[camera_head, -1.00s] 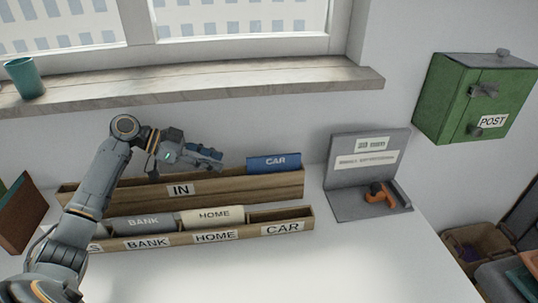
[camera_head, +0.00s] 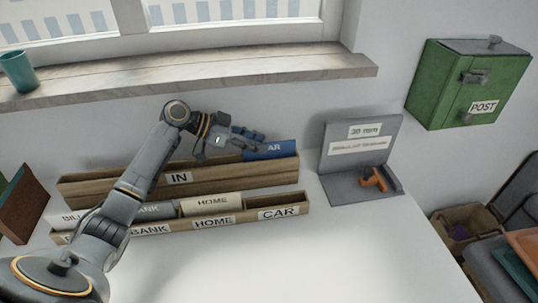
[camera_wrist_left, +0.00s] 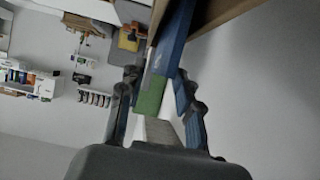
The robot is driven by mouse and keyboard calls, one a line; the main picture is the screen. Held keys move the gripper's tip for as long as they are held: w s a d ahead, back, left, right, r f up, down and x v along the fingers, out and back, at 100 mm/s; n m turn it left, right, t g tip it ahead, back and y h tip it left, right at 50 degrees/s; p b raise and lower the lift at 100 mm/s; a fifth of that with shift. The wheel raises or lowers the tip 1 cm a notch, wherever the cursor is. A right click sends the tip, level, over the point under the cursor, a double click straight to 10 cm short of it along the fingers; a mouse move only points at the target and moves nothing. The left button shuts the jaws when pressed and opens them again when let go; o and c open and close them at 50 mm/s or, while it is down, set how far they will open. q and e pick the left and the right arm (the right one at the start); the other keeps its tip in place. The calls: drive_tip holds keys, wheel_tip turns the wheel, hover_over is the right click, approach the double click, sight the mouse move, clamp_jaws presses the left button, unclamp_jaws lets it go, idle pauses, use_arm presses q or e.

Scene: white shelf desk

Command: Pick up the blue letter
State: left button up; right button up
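The blue letter (camera_head: 281,149) marked CAR stands upright at the right end of the wooden IN tray (camera_head: 225,175). My left gripper (camera_head: 258,143) is at its left end, and its fingers cover part of the label. In the left wrist view the blue letter (camera_wrist_left: 172,48) runs down from the top toward the space between the left gripper's fingers (camera_wrist_left: 157,80). The fingers are spread, with gaps beside the letter, so it does not look clamped. My right gripper is not in view.
The front sorter (camera_head: 257,221) holds HOME (camera_head: 211,202), BANK and partly hidden left-hand letters; its CAR slot looks empty. A grey stand (camera_head: 360,155) with an orange-handled tool is to the right. The green POST box (camera_head: 455,85) hangs on the wall. The front desk is clear.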

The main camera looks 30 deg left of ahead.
sight(270, 146)
use_arm(q)
drive_tip(key=x, duration=0.4)
drive_tip(key=shift+w+d+f+b, duration=0.1)
drive_tip(key=shift+w+d+b, duration=0.05)
drive_tip(key=shift+b, duration=0.2)
clamp_jaws()
